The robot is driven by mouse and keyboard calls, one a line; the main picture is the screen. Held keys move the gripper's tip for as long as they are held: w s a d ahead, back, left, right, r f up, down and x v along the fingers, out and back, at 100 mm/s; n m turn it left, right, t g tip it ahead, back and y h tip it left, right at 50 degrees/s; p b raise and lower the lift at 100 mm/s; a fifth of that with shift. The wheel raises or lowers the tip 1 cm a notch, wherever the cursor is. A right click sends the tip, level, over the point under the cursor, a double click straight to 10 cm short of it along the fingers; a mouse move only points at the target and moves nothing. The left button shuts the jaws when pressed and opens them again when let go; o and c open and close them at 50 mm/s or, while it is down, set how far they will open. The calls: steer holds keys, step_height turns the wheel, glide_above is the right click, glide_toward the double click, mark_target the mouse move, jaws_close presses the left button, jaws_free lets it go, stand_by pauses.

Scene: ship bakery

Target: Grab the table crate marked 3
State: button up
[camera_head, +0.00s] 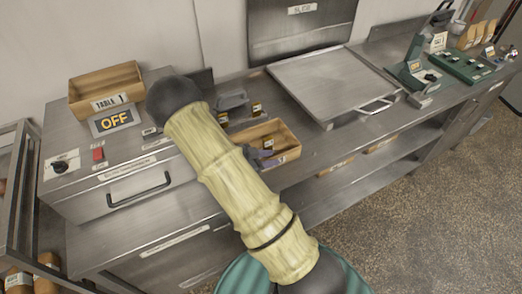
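No crate marked 3 can be read in view. A wooden crate (288,140) sits on the steel counter in the middle, its label too small or covered to read. My gripper (262,156) is at this crate's near left side, partly hidden behind my bamboo-like arm. Whether its fingers touch the crate or are open or shut is unclear. Another wooden crate (105,84), marked "TABLE 1", stands on the unit at the left. Parts of two more wooden crates, one left (337,167) and one right (380,146), show on the lower shelf, their marks hidden.
A grey "OFF" sign (115,120) and a drawer handle (139,190) are at left. Green equipment (464,67) stands at the far right. Speckled floor (420,220) is open at lower right.

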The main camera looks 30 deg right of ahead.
jaws_close()
stand_by(1.3)
